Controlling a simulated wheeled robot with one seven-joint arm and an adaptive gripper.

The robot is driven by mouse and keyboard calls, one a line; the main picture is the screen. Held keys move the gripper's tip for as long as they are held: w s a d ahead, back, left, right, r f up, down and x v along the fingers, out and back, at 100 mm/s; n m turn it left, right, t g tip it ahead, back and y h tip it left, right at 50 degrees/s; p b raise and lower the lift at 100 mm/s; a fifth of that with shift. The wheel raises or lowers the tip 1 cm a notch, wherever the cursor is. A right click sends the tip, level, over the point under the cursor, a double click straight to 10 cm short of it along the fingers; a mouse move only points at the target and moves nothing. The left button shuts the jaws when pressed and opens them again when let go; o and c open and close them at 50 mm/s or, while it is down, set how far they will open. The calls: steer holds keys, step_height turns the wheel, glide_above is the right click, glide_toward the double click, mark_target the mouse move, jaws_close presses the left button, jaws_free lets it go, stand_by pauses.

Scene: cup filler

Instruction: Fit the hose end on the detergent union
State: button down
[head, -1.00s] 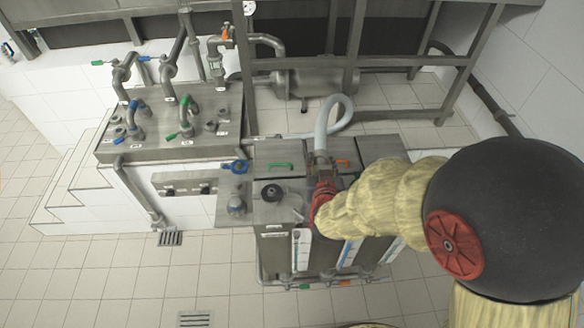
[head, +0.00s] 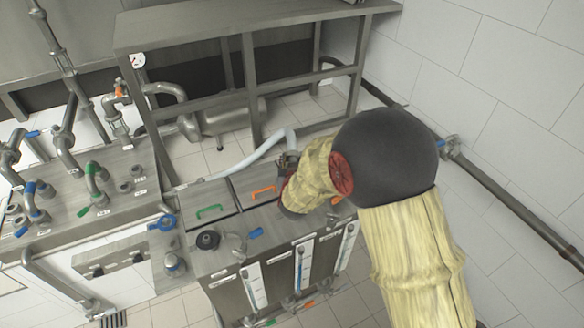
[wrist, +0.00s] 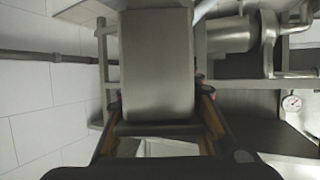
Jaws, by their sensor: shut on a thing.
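My gripper (head: 287,164) shows small in the head view, partly covered by my own arm, above the back right of the tank unit. The pale hose (head: 255,154) runs up to it from the back left. In the wrist view a broad grey metal hose end (wrist: 157,65) fills the space between the two fingers of my gripper (wrist: 160,112), which are shut on it. Several pipe stubs and unions (head: 126,186) stand on the metal panel at left. Their labels are too small to read, so I cannot tell which is the detergent union.
A metal frame (head: 250,85) stands behind, over a grey cylinder (head: 228,115). A wall pipe (head: 500,190) runs along the right.

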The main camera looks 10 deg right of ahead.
steer(key=shift+f+b, duration=1.25)
steer(key=shift+f, duration=0.65)
steer(key=shift+f+b, duration=1.45)
steer(key=shift+f, duration=0.1)
steer(key=c, duration=1.6)
jaws_free()
steer(key=o, duration=0.4)
steer(key=shift+f, duration=0.1)
steer(key=shift+s, duration=0.1)
